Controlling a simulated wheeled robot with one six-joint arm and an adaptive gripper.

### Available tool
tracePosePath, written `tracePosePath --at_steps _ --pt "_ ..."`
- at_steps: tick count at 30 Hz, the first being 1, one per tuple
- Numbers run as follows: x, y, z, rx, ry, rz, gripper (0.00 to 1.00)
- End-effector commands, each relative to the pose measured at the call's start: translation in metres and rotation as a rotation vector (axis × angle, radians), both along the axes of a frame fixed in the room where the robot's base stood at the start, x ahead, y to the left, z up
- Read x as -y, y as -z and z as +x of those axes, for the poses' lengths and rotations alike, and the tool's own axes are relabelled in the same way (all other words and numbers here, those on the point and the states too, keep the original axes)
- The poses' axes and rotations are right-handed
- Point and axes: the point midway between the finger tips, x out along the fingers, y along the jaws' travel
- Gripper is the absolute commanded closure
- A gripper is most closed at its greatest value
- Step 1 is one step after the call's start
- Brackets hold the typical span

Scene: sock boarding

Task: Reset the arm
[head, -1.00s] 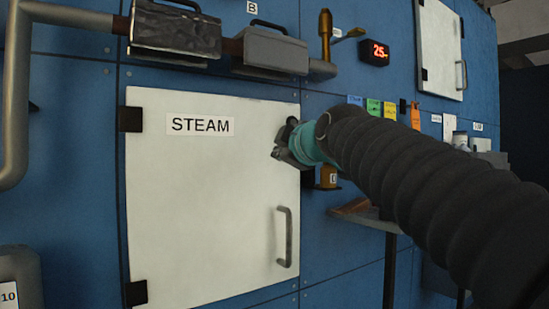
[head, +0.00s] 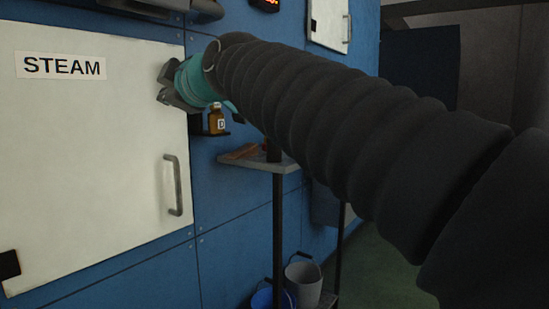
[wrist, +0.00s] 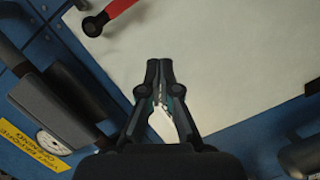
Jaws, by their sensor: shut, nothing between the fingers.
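My arm (head: 320,120), in a ribbed black sleeve with a teal cuff, reaches in from the right in the head view. My gripper (head: 164,85) is in front of the upper right edge of the white STEAM door (head: 90,150). I cannot tell from the head view whether it touches the door. In the wrist view my gripper (wrist: 160,65) has its fingertips together with nothing between them. A broad white panel (wrist: 220,60) lies beyond the fingertips there.
The door's grey handle (head: 175,185) is below my gripper. A brown bottle marked D (head: 216,122) sits on a small ledge. A stand (head: 278,220), buckets (head: 303,282) and open floor are to the right. The wrist view shows a red lever (wrist: 120,8) and a gauge (wrist: 52,142).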

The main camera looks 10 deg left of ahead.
Motion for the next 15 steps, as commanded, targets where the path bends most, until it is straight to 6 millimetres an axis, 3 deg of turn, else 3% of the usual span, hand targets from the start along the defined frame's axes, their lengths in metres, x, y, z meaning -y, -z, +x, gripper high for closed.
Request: tracePosePath --at_steps 6,8,12,15 --pt "0.000 0.005 -0.001 -0.124 0.014 0.064 1.00" --pt "-0.001 0.016 0.000 -0.201 0.024 0.079 1.00" --pt "-0.004 0.079 0.003 -0.429 0.077 0.068 1.00" --pt "0.008 0.127 -0.002 -0.598 0.143 0.051 1.00"
